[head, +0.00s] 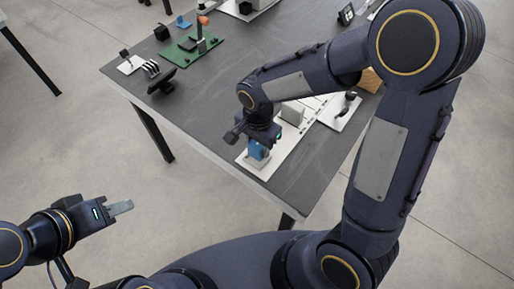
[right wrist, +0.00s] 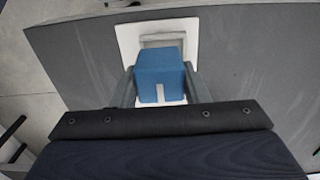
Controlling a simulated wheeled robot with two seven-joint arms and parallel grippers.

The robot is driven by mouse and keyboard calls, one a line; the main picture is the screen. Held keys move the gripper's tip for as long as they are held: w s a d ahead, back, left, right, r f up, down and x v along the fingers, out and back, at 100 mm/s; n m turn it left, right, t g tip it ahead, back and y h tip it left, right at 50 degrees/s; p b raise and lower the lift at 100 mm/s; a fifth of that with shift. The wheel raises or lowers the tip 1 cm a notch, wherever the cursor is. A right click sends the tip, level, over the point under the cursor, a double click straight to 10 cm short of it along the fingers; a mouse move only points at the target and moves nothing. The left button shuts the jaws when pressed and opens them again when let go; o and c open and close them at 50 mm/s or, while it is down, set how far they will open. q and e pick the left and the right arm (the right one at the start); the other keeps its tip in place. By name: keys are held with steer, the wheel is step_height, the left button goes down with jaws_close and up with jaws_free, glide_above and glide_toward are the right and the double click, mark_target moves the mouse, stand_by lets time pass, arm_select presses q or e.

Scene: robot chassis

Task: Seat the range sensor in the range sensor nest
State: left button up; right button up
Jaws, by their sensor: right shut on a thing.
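The range sensor, a blue block (right wrist: 160,72), is between the two fingers of my right gripper (right wrist: 158,92). The gripper is shut on it. The likely nest, a grey raised frame (right wrist: 163,40) on that white plate, lies just beyond the sensor in the wrist view. The sensor hides part of it, and I cannot tell whether they touch. My left gripper (head: 120,208) is off the table at lower left; its fingers overlap in view.
The dark table (head: 215,82) has bare space left of the white plate (head: 283,153). A grey block (head: 292,113) stands farther along the plate. A green board (head: 193,49) and small dark items stand at the far left. My right arm covers much of the right side.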

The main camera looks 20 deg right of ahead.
mark_target(257, 151)
steer(key=shift+w+f, duration=0.2)
steer(key=shift+f, duration=0.1)
steer(key=shift+w+f, duration=0.15)
steer(key=shift+f, duration=1.55)
steer(key=shift+f+b, duration=0.2)
steer(key=shift+b, duration=0.1)
steer(key=o, duration=1)
